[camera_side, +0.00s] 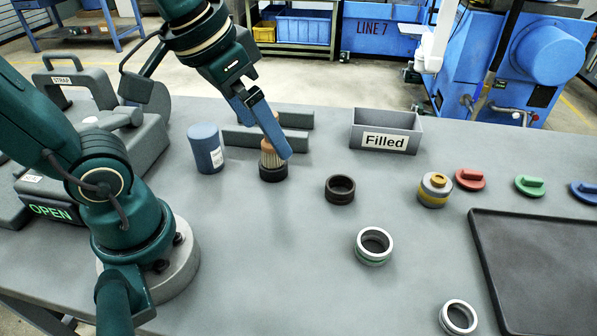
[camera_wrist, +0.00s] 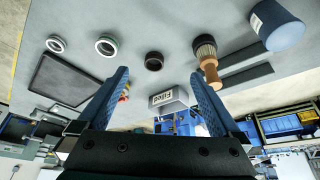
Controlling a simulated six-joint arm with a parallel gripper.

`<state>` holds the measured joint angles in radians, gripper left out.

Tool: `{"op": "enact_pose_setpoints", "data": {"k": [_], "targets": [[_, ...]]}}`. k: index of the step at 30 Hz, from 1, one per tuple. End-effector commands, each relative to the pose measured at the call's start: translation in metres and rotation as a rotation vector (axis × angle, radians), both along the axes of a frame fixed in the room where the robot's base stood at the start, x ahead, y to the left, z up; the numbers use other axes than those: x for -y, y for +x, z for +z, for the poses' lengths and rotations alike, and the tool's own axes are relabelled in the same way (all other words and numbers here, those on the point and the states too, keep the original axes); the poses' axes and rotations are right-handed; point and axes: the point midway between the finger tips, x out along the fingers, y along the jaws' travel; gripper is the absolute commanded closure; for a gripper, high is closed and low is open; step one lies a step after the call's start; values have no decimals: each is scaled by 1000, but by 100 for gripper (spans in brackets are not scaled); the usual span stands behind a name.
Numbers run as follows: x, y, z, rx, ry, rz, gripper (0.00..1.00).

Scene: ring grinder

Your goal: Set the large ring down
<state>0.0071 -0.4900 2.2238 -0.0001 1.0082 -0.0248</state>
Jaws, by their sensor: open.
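A white ring with a green band (camera_side: 374,261) lies flat on the grey bench and looks like the larger of two pale rings. It also shows in the wrist view (camera_wrist: 106,54). A smaller-looking white ring (camera_side: 445,318) lies nearer the front edge; it also shows in the wrist view (camera_wrist: 50,46). A dark ring (camera_side: 340,198) sits farther back on the bench. My gripper (camera_side: 277,138) is open, above the bench near a wooden-handled brush standing in a dark base (camera_side: 273,174). In the wrist view nothing is held between my spread fingers (camera_wrist: 160,73).
A blue cylinder (camera_side: 206,150) and grey bars (camera_side: 295,143) are close to my gripper. The "Filled" box (camera_side: 385,122) stands at the back. A yellow-grey stacked part (camera_side: 434,190), coloured knobs (camera_side: 470,180) and a dark tray (camera_side: 540,222) are to the right. The front middle bench is clear.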

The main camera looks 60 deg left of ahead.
Motion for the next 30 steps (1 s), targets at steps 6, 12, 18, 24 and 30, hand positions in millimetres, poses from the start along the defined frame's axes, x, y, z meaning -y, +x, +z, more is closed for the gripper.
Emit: {"op": "enact_pose_setpoints", "data": {"k": [6,12,18,24,30], "targets": [[-1,-29,-19,78,9,-12,0],[-1,-34,-24,94,11,-16,0],[-1,-34,-24,93,11,-16,0],[-1,-34,-24,92,11,-16,0],[-1,-34,-24,92,11,-16,0]]}}
